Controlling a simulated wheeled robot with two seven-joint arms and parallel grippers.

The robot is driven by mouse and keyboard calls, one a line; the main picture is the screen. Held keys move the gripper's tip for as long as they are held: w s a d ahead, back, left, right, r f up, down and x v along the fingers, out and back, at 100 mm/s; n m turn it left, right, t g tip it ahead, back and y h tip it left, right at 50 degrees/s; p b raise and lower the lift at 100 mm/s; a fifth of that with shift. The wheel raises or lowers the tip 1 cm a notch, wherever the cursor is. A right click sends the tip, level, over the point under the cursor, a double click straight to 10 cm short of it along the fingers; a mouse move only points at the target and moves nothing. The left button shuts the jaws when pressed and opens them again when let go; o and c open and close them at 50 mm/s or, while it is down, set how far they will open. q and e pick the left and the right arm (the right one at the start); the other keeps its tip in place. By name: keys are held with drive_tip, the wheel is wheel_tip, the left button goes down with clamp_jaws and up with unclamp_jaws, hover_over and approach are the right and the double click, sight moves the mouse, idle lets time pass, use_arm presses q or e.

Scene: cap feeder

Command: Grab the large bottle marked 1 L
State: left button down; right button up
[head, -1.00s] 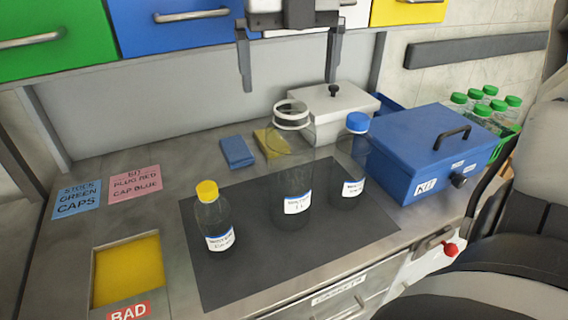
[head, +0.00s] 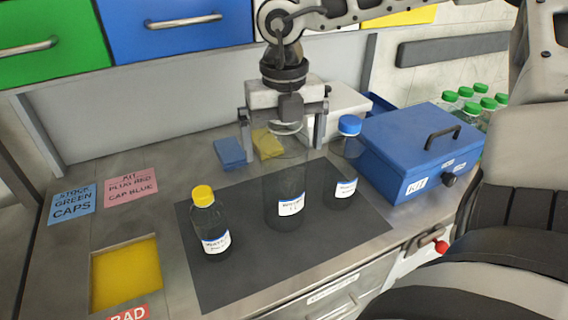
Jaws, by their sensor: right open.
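The large clear bottle (head: 284,195) stands upright on the dark mat (head: 232,285), in the middle, with a white label whose small print I can barely read. My right gripper (head: 281,149) is above and around the bottle's neck in the head view, its two fingers apart on either side. I cannot tell whether they touch it. A smaller bottle with a yellow cap (head: 203,196) stands to the left. A bottle with a blue cap (head: 349,126) stands to the right. My left gripper is not in view.
A blue KIT box (head: 405,150) stands right of the mat, with green-capped bottles (head: 470,105) behind it. Blue and yellow pads (head: 229,152) lie behind the mat. A yellow BAD recess (head: 127,275) is at the front left. Drawers hang above the bench.

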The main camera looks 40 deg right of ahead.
drive_tip(key=c, duration=1.3)
drive_tip(key=shift+r, duration=0.15)
